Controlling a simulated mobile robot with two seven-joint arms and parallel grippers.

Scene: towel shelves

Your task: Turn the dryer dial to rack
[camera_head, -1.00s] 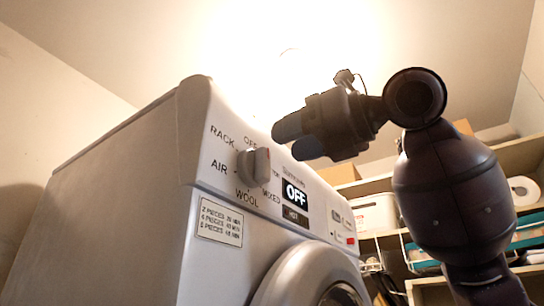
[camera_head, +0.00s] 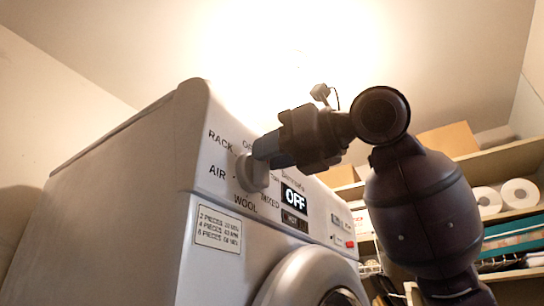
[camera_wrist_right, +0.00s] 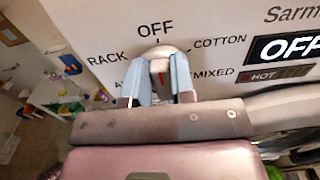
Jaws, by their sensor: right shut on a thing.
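The dryer dial (camera_head: 252,177) is a grey knob on the front panel of the white dryer (camera_head: 115,190). The RACK label (camera_wrist_right: 106,54) is left of OFF. My right gripper (camera_head: 262,152) has its blue fingers on both sides of the dial and is shut on it. The fingers hide part of the dial and some labels. The display (camera_head: 294,198) reads OFF. My left gripper is not in view.
The dryer's round door (camera_head: 300,275) is below the panel. Wooden shelves (camera_head: 490,160) with paper rolls (camera_head: 519,192) and a cardboard box (camera_head: 449,139) stand at the right. The space above the dryer is clear.

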